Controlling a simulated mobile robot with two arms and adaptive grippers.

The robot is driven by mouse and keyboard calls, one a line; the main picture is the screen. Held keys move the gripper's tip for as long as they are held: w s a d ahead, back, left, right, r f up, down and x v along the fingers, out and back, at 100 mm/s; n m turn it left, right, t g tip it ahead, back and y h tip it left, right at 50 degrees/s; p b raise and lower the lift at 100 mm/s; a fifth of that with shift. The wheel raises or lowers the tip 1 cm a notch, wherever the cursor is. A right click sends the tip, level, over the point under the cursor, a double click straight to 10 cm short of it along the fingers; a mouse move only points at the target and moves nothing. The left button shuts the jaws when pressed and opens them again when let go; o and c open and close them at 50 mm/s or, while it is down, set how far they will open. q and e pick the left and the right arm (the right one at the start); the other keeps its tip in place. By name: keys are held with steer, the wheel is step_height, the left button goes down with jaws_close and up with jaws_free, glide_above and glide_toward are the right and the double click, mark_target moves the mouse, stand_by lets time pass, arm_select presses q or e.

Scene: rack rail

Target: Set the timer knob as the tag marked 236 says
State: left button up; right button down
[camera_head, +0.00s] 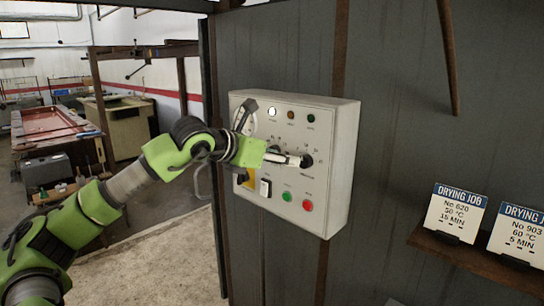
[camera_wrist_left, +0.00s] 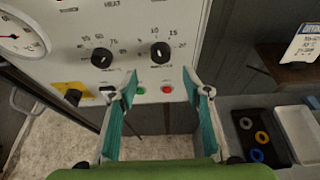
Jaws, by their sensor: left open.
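The white control panel (camera_head: 330,190) hangs on a dark grey wall. The timer knob (camera_wrist_left: 160,52) is the black right-hand knob, beside marks such as 10, 15 and 20; it also shows in the head view (camera_head: 306,160). Its exact setting is too small to tell. My left gripper (camera_wrist_left: 160,80) is open and empty, its teal fingertips just below the knob in the wrist view and apart around it. It also shows in front of the panel (camera_head: 298,157). Readable tags say No 620 (camera_head: 455,213) and No 903 (camera_head: 518,237); no tag marked 236 is readable. My right gripper is not in view.
A second black knob (camera_wrist_left: 102,57) sits left of the timer knob. Below are a yellow-backed switch (camera_wrist_left: 68,91), a green button (camera_head: 287,196) and a red button (camera_head: 307,205). A brown shelf (camera_head: 470,258) bears the tags. A black tray (camera_wrist_left: 258,140) holds coloured rings.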

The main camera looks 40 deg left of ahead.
arm_select(q)
steer(key=shift+v, duration=1.7)
